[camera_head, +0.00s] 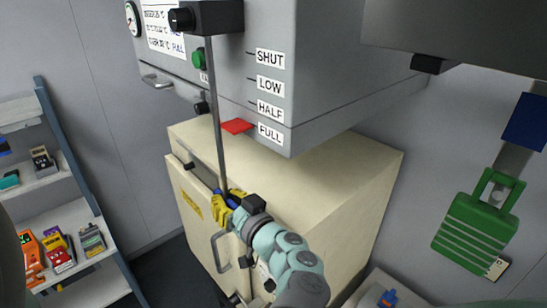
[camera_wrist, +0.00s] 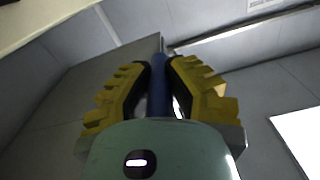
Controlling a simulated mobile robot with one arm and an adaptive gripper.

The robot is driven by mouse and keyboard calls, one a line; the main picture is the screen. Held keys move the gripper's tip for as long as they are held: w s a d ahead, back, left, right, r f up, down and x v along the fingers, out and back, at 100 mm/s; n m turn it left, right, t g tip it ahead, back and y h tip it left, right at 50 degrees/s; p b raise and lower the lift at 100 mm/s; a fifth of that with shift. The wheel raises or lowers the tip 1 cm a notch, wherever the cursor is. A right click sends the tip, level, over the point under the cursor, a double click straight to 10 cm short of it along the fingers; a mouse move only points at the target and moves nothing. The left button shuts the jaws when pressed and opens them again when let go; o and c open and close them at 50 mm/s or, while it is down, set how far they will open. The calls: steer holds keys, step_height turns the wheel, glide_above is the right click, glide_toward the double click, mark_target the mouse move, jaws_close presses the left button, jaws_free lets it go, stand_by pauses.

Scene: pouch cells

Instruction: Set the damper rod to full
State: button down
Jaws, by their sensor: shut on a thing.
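The damper rod (camera_head: 217,130) is a thin grey rod hanging down from a black block on the grey cabinet (camera_head: 330,75). Its blue grip (camera_head: 219,198) is at the lower end. A red pointer (camera_head: 236,126) on the rod is beside the FULL label (camera_head: 271,134), about level with it, below the HALF label (camera_head: 270,111). My gripper (camera_head: 229,207) with yellow fingers is shut on the blue grip. In the wrist view, the blue grip (camera_wrist: 159,95) stands between the yellow fingers, which partly hide it.
A cream cabinet (camera_head: 330,185) stands below the grey one, close to my arm. A shelf with small boxes (camera_head: 62,250) is at the left.

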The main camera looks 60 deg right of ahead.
steer(key=c, duration=0.9)
jaws_free()
steer(key=shift+f, duration=0.2)
steer(key=shift+o, duration=0.2)
steer(key=shift+s, duration=0.15)
steer(key=v, duration=1.2)
steer(key=shift+a, duration=0.1)
